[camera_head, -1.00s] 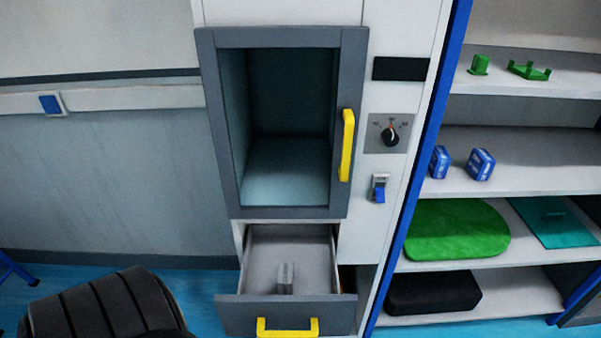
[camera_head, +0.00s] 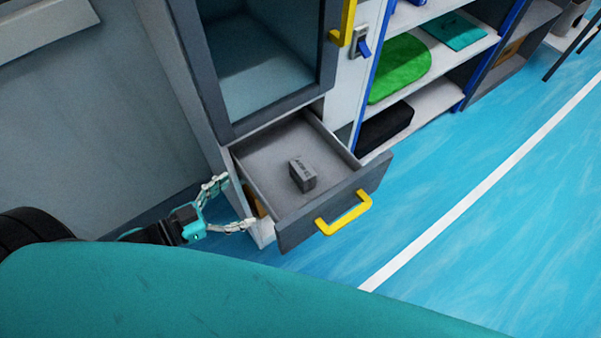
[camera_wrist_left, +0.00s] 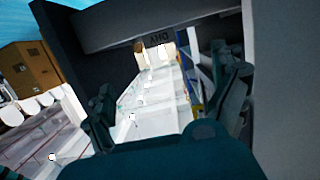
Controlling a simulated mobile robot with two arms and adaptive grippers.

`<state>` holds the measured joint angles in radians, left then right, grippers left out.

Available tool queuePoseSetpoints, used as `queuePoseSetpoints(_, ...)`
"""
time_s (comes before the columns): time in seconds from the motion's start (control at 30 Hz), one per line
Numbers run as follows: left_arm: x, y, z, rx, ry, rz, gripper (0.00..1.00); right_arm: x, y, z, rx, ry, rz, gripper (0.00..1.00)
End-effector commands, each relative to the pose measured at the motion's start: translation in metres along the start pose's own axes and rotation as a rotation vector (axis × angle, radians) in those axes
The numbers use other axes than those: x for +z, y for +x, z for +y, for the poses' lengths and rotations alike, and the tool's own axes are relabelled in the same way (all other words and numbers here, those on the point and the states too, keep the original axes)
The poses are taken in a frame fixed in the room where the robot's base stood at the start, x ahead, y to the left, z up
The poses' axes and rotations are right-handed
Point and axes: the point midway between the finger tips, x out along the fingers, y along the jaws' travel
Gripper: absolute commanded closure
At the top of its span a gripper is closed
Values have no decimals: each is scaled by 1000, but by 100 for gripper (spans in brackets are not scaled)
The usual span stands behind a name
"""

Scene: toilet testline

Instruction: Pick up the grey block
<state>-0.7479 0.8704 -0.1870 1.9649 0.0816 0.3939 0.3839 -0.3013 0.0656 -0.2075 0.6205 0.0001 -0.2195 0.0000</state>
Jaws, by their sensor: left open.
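The grey block (camera_head: 302,174) stands in the open drawer (camera_head: 284,141) in the head view, with dark lettering on one face. My left gripper (camera_head: 236,204) is open and empty. It is outside the drawer, to the left of it, beside the lower part of the cabinet, and apart from the block. In the left wrist view its two fingers frame the picture, with the gap between them (camera_wrist_left: 168,95) empty. I cannot tell the block for sure in that view. My right gripper is not in view.
The drawer front has a yellow handle (camera_head: 343,212). Above it is the grey-framed cabinet opening (camera_head: 262,62). Shelves to the right hold a green mat (camera_head: 401,68) and a black item (camera_head: 384,128). The blue floor (camera_head: 480,230) is clear at the right.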

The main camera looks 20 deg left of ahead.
Motion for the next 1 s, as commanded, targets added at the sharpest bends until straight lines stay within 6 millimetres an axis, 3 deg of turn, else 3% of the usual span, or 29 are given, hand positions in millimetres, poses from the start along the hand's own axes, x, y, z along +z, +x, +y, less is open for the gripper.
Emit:
queuePoseSetpoints(0.33,-2,72,-2,-3,5,5,5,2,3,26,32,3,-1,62)
queuePoseSetpoints(0.5,-1,100,-2,-4,4,3,5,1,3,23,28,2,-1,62)
queuePoseSetpoints(0.77,0,119,-2,-4,4,1,5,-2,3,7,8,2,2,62)
queuePoseSetpoints(1.0,0,155,-2,-4,4,1,5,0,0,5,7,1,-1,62)
